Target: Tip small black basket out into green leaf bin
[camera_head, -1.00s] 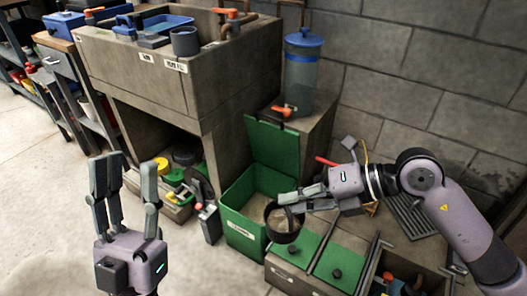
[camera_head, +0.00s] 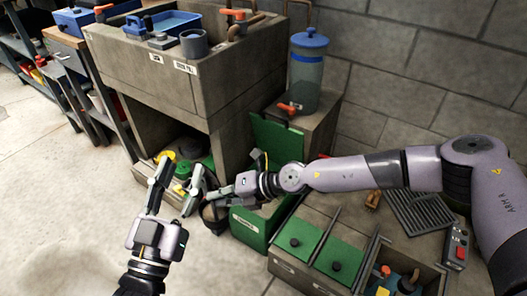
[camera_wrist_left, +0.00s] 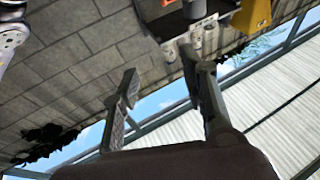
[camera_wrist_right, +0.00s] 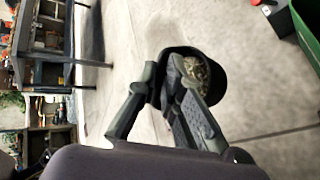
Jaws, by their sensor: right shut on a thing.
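My right gripper (camera_head: 208,196) is shut on the small black basket (camera_head: 212,219). The basket hangs just left of the green leaf bin (camera_head: 246,234), whose green lid (camera_head: 276,140) stands open behind. In the right wrist view the basket (camera_wrist_right: 217,90) is gripped at its near side, with brownish leafy bits inside it. The bin (camera_wrist_right: 308,30) shows at that view's upper right, apart from the basket. My right arm hides most of the bin's opening in the head view. My left gripper (camera_head: 178,173) is open and empty, left of the basket.
Green-lidded compartments (camera_head: 320,250) stand right of the bin. A concrete sink unit (camera_head: 190,85) and a blue-lidded clear container (camera_head: 308,65) stand behind. A floor grate (camera_head: 418,212) and a control box (camera_head: 457,245) lie right. Floor at the left is clear.

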